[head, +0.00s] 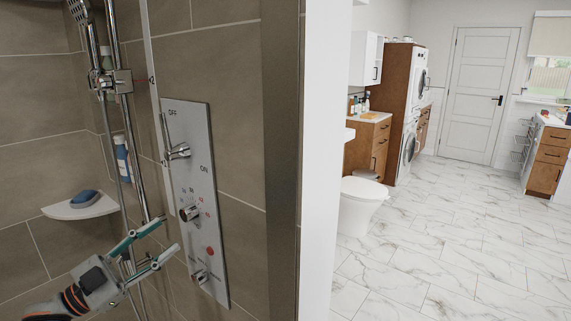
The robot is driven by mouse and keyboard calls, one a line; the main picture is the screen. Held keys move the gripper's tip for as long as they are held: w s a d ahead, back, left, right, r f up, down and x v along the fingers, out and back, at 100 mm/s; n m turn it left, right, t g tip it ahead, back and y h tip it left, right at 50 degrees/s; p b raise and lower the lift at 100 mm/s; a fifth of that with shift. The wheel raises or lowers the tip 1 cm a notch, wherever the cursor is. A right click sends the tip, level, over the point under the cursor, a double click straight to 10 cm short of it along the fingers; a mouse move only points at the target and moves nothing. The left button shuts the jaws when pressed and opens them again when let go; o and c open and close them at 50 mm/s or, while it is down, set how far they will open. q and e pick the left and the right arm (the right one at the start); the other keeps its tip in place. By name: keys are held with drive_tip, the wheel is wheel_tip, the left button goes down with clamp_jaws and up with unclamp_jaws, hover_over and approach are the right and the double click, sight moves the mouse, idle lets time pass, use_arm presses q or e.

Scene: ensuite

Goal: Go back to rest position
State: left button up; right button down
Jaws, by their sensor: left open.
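My left gripper (167,236) reaches up from the lower left in the head view. Its two teal-edged fingers are apart, with nothing seen between them. The fingertips are just left of the lower part of the grey shower control panel (199,243); I cannot tell if they touch it. The panel carries a lever (178,151) between OFF and ON marks, a middle knob (189,213) and a lower knob (199,277). My right gripper is not in view.
A chrome shower rail (118,145) stands behind the gripper. A corner shelf (75,210) holds a blue soap or sponge (85,197). A wall edge (317,170) separates the shower from the room. Beyond are a toilet (360,205), cabinets and clear marble floor (440,250).

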use_arm(q)
drive_tip(key=s+d+f+n+y, duration=0.3)
drive_tip(key=s+d+f, duration=0.15)
drive_tip(key=f, duration=0.65)
drive_tip(key=s+d+f+n+y, duration=0.35)
drive_tip(key=d+f, duration=0.25)
drive_tip(key=f, duration=0.5)
drive_tip(key=s+a+f+n+g+y, duration=0.1)
drive_tip(key=s+f+n+g+y, duration=0.1)
drive_tip(key=s+f, duration=0.6)
drive_tip(key=s+a+f+n+g+y, duration=0.1)
drive_tip(key=s+f+n+g+y, duration=0.1)
drive_tip(key=s+f+y, duration=0.3)
drive_tip(key=s+f+n, duration=0.1)
drive_tip(key=s+f, duration=0.3)
drive_tip(key=f, duration=0.2)
drive_tip(key=shift+a+f, duration=0.35)
drive_tip(key=shift+n, duration=0.25)
